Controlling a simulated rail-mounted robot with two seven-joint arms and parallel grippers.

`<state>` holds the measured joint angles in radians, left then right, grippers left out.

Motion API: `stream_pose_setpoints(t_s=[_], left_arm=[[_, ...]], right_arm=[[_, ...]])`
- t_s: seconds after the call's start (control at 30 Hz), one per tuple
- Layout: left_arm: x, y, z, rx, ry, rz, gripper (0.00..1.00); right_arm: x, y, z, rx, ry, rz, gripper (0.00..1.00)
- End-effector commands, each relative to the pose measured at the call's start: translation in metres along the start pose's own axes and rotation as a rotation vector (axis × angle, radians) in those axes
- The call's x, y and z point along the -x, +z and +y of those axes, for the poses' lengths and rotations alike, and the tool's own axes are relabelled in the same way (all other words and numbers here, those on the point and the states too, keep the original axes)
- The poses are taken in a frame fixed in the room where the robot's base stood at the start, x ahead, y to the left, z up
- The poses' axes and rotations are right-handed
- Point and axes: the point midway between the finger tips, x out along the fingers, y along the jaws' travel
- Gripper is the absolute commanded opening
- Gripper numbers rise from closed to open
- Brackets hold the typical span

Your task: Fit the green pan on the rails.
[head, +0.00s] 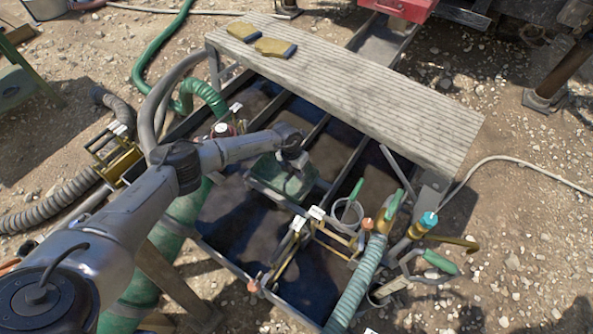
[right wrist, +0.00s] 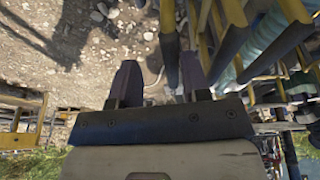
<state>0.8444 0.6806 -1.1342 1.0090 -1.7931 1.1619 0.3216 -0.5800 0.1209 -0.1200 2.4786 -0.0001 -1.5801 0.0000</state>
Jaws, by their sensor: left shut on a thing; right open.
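The green pan (head: 283,181) is in the middle of the head view, over the dark mud tank (head: 240,226). My left gripper (head: 296,160) is at the pan's far edge, shut on the pan; its fingers are mostly hidden by the wrist. The rails (head: 347,168) run as grey bars across the tank beside the pan. I cannot tell whether the pan touches them. My right gripper (right wrist: 160,78) shows in the right wrist view, open and with nothing between its fingers. I do not make it out in the head view.
A ribbed grey plank walkway (head: 360,82) with two yellow sponge-like pieces (head: 272,48) spans the tank's far side. A grey bucket (head: 347,214), valves and a pale green hose (head: 356,284) crowd the right front. Green hoses lie left. Gravel surrounds the tank.

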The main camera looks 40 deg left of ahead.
Motion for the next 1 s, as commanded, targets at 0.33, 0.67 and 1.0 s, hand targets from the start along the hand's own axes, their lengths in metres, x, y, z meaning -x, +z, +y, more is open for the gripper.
stream_pose_setpoints(t_s=[0.33, 0.67, 1.0], left_arm=[[-0.001, 0.000, 0.000, 0.000, 0.000, 0.000, 0.42], [0.000, 0.000, 0.000, 0.000, 0.000, 0.001, 0.48], [0.045, 0.001, -0.009, -0.001, 0.000, -0.001, 0.48]], right_arm=[[0.000, 0.000, -0.002, -0.005, -0.004, 0.001, 0.43], [0.001, -0.001, -0.001, -0.004, -0.003, 0.002, 0.43], [0.030, -0.009, 0.002, 0.004, 0.003, 0.001, 0.43]])
